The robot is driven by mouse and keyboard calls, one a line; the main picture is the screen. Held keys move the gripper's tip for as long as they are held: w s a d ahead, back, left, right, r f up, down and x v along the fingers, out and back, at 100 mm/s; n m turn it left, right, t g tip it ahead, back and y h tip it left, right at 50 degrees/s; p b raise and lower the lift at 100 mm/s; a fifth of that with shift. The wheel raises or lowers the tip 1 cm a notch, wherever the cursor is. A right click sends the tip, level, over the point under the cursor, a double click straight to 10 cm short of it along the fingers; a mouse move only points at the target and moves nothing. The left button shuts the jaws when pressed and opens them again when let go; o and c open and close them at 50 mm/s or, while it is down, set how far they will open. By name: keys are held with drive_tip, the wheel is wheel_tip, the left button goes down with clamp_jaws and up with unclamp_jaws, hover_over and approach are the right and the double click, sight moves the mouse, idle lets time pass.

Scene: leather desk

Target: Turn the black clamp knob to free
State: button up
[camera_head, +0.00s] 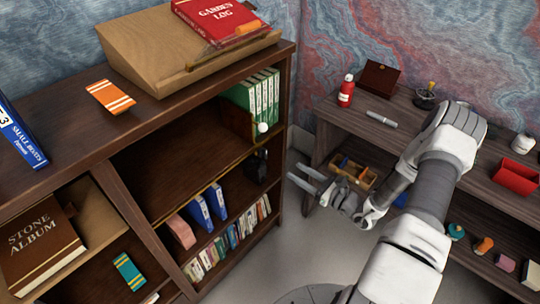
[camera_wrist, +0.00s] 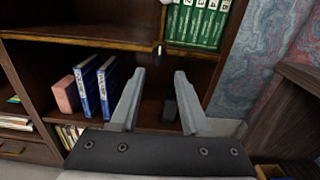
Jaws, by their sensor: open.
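A small black object (camera_head: 257,165), perhaps the black clamp knob, sits at the right end of the bookcase's middle opening. Its details are too small to tell. In the wrist view a dark shape (camera_wrist: 170,109) stands in the shelf's shadow, beyond and between the fingers.
Green binders (camera_head: 251,94) stand on the upper shelf near a white ball (camera_head: 263,127). Blue binders (camera_head: 208,207) and a pink block (camera_head: 181,231) are on a lower shelf. The wooden desk (camera_head: 330,110) at right holds a red bottle (camera_head: 346,91). A wooden tray (camera_head: 368,178) is beyond my gripper.

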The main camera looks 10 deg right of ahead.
sight(266, 152)
drive_tip(key=x, duration=1.2)
drive_tip(key=shift+w+b, duration=0.1)
drive_tip(key=shift+b, duration=0.3)
clamp_jaws()
